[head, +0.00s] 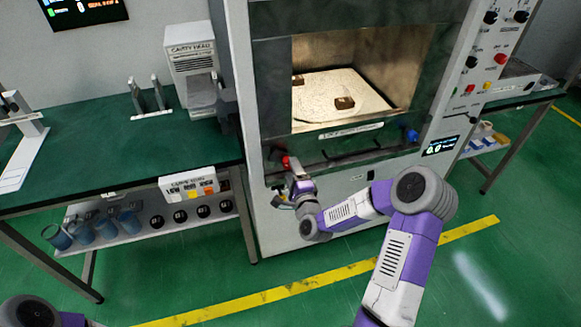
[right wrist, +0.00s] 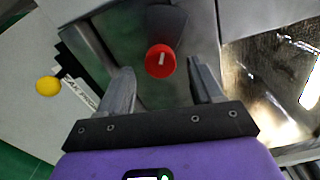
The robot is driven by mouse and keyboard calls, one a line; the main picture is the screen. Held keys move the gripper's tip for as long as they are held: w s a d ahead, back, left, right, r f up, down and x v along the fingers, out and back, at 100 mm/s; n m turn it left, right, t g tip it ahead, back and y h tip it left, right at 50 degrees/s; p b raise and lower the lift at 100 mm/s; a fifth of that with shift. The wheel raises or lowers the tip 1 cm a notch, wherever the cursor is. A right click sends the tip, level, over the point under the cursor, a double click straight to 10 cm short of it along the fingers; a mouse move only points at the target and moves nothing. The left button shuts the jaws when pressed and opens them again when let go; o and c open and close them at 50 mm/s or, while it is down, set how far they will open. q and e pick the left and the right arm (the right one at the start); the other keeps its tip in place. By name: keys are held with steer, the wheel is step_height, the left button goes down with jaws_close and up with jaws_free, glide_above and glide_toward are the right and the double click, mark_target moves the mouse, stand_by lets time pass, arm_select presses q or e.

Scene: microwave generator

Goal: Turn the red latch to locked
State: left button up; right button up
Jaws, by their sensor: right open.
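The red latch (right wrist: 161,61) shows in the right wrist view as a round red knob with a pale line on its face and a dark handle behind it. In the head view the red latch (head: 286,161) sits at the lower left of the cabinet's open front. My right gripper (right wrist: 163,82) is open, with its two fingers on either side of the knob in the picture. Whether they touch it I cannot tell. In the head view my right gripper (head: 290,178) is just below the red latch. My left gripper is not in view.
A blue latch (head: 411,136) is at the lower right of the chamber opening. Inside the lit chamber, small brown blocks (head: 344,103) lie on a pale plate (head: 330,118). A green bench (head: 90,150) stands left of the cabinet. Knobs and buttons line the right panel (head: 476,75).

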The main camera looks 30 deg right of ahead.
steer(key=v, duration=0.5)
steer(key=shift+p, duration=0.3)
steer(key=s+a+f+n+g+y+p, duration=0.2)
steer(key=s+a+f+n+g+y, duration=0.2)
steer(key=a+f+n+g+y, duration=0.7)
steer(key=s+a+f+n+g+h+p, duration=0.1)
steer(key=s+a+f+n+g, duration=0.2)
steer(key=s, duration=0.6)
steer(key=s+a+f+n+g+h+p, duration=0.1)
steer(key=s+a+f+n+g, duration=0.2)
steer(key=s+a+f+n, duration=0.3)
steer(key=s+a+f, duration=0.2)
steer(key=s+a, duration=0.1)
steer(key=shift+s+f, duration=0.25)
